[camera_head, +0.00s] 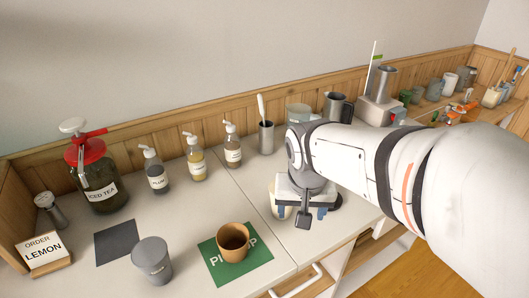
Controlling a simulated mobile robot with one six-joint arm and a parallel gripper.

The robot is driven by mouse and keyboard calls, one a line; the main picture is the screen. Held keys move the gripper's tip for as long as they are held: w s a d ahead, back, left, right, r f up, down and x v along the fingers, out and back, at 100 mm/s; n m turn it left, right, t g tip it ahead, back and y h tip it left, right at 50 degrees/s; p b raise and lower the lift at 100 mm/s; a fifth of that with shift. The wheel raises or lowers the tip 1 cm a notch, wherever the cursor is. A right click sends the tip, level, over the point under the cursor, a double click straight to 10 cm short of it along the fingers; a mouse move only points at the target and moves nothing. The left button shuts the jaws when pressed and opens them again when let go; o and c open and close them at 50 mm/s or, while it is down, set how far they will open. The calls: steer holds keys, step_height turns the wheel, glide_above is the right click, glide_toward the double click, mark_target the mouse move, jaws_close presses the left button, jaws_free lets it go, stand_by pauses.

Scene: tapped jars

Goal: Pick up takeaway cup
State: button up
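A brown, open-topped cup (233,243) stands upright on a green mat (262,262) with partly covered white lettering. A grey cup-shaped vessel (153,262) with a flat top stands to its left. I cannot tell for sure which of these is the takeaway cup. My gripper (302,212) points down over the counter, to the right of the brown cup and apart from it. Its two blue-padded fingers are spread. A pale rounded thing and a dark thing show behind the fingers, mostly hidden by my gripper.
A red-lidded iced tea jar (98,185), several pump bottles (196,160) and a steel cup (266,138) line the back. A dark square mat (116,242) and an order sign (42,252) lie at left. My arm hides much of the right counter.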

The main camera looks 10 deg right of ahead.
steer(key=o, duration=0.7)
steer(key=w+f+m, duration=0.1)
steer(key=w+m, duration=0.1)
steer(key=w, duration=0.3)
steer(key=w+a+f+m+h, duration=0.1)
steer(key=w+m, duration=0.1)
steer(key=w, duration=0.2)
steer(key=w+a+f+m, duration=0.1)
steer(key=w+f+m, duration=0.1)
steer(key=w, duration=0.3)
steer(key=shift+w, duration=0.3)
steer(key=shift+c, duration=0.2)
steer(key=shift+w+f+h, duration=0.15)
steer(key=shift+f+h, duration=0.15)
steer(key=shift+d+p+x, duration=0.2)
steer(key=shift+p+x, duration=0.45)
steer(key=shift+x, duration=2.95)
